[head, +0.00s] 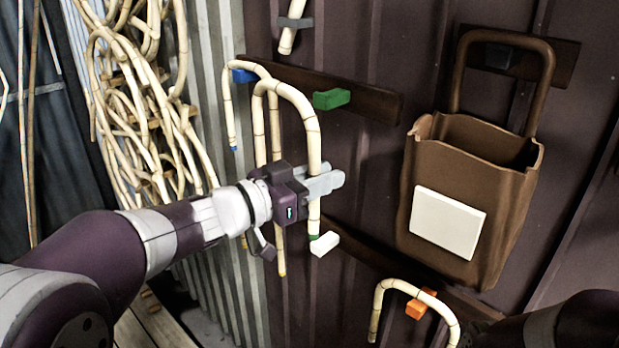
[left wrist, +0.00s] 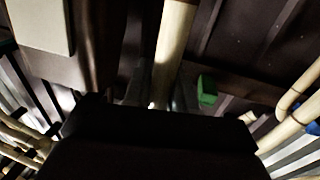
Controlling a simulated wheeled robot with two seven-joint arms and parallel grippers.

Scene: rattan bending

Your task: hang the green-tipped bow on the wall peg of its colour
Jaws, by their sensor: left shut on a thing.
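The green-tipped bow (head: 298,95) is a pale rattan arch with a green band at the end of its right leg. My left gripper (head: 322,184) is shut around that leg, above the green tip, and holds the bow upright in front of the wall. The arch is left of the green peg (head: 331,99), which looks empty. The green tip overlaps a white peg (head: 325,245) in the picture; I cannot tell whether they touch. In the left wrist view, the held leg (left wrist: 172,50) runs upward and the green peg (left wrist: 207,90) is right of it. My right gripper is out of view.
A blue-tipped bow (head: 228,100) hangs on the blue peg (head: 243,75), close behind the held bow. Another bow (head: 381,300) hangs on the orange peg (head: 420,305). A brown bag (head: 420,190) hangs at the right. Tangled rattan (head: 120,70) fills the upper left.

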